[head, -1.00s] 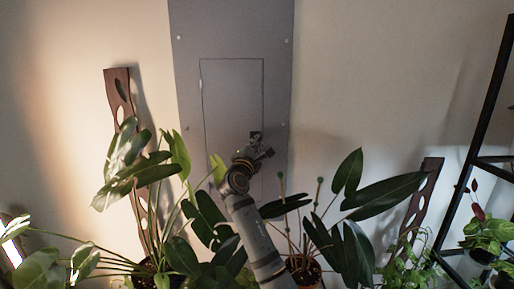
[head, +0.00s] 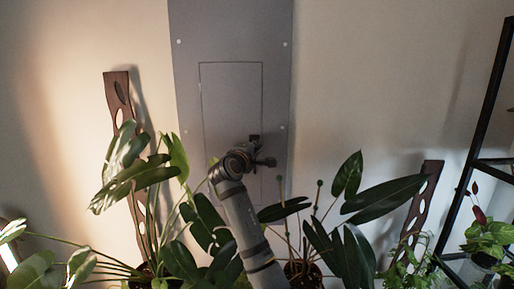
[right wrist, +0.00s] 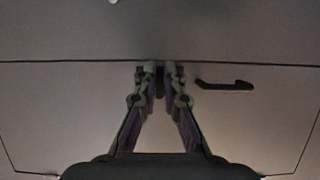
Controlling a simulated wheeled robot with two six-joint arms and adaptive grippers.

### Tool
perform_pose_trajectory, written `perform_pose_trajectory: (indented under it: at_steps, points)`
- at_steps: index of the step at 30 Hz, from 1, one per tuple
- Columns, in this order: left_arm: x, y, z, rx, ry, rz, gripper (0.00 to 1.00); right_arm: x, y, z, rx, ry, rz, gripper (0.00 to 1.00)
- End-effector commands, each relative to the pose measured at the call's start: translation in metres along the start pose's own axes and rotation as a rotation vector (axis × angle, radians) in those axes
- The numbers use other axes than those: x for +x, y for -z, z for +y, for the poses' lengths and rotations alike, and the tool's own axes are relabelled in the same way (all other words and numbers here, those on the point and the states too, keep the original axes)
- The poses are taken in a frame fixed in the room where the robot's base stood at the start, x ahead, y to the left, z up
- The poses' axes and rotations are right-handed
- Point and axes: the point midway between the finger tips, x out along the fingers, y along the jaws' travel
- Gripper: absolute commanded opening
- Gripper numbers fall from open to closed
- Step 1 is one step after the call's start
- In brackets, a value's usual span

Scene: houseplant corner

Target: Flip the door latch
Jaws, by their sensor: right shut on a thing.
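A grey metal panel (head: 275,90) on the wall carries a rectangular door (head: 230,95) outlined by a thin seam. My right gripper (head: 258,152) reaches up from below to the door's right edge. In the right wrist view, my right gripper's two fingers (right wrist: 160,80) close on a small dark latch (right wrist: 160,72) at the door seam. Most of the latch is hidden between the fingertips, so its exact angle cannot be told. A dark bar handle (right wrist: 225,85) shows just right of the fingers, apart from them. My left gripper is not in view.
Leafy potted plants (head: 130,175) stand at the left, and another plant (head: 345,250) is right of my arm. Dark wooden slats (head: 118,100) lean on the wall. A black metal shelf frame (head: 490,100) stands at the far right. The wall above the plants is clear.

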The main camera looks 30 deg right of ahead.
Motion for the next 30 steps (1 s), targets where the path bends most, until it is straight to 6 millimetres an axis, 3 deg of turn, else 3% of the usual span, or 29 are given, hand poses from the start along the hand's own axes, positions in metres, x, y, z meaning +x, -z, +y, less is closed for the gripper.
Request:
perform_pose_trajectory:
  at_steps: [14,15,19,30]
  points:
    - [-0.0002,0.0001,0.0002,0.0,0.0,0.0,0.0,-0.0001,0.0006,0.0013,0.013,0.002,0.003,0.0]
    - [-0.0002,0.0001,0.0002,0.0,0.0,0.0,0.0,-0.0001,0.0006,0.0013,0.013,0.002,0.003,0.12]
    - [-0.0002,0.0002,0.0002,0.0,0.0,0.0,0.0,-0.0001,0.0005,0.0011,0.012,0.002,0.003,0.3]
    - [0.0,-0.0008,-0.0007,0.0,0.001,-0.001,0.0,-0.0059,0.001,0.0005,0.012,0.003,0.003,0.31]
